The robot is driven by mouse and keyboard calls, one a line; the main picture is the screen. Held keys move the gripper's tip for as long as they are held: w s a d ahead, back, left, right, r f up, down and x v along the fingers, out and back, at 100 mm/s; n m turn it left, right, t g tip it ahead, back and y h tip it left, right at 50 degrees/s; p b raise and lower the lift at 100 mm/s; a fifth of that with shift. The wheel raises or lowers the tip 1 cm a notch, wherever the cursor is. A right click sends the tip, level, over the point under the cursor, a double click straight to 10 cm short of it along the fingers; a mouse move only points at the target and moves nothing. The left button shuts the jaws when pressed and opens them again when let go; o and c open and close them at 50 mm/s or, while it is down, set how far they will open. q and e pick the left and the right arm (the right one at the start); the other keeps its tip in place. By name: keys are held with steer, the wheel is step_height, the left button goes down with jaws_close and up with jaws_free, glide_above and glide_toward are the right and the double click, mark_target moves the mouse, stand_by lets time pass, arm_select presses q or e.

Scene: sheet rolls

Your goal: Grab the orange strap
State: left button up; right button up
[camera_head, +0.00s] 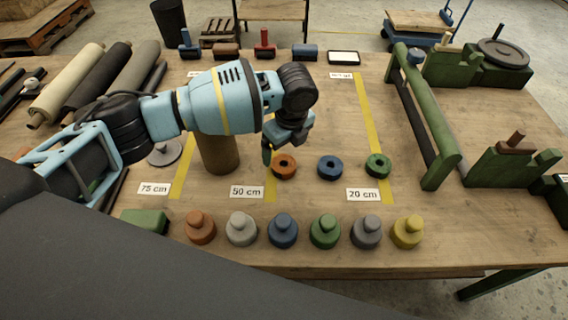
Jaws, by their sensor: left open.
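The orange strap is most likely the small orange ring-shaped roll (285,168) with a dark centre, lying on the wooden table near the 50 cm label. My left gripper (270,152) is open and points down just above and beside this roll, at its upper left. One green-tipped finger shows close to the roll's left edge; the other finger is largely hidden by the gripper body. I cannot tell whether the finger touches the roll. My right gripper is not in view.
A blue roll (330,167) and a green roll (378,166) lie to the right. Several knobbed weights (283,232) line the front edge. A brown cylinder (218,155) stands behind my left arm. A green roller frame (424,120) stands at right.

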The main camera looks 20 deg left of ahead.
mark_target(283, 163)
arm_select(q)
steer(key=shift+f, duration=0.6)
steer(key=shift+w+a+f, duration=0.1)
steer(key=shift+w+f, duration=0.05)
steer(key=shift+f, duration=0.3)
steer(key=shift+w+a+f, duration=0.1)
steer(key=shift+w+f, duration=0.05)
steer(key=shift+f, duration=1)
steer(key=shift+w+a+f, duration=0.1)
steer(key=shift+f, duration=1.05)
steer(key=shift+c, duration=0.4)
steer(key=c, duration=1)
steer(key=shift+r, duration=0.1)
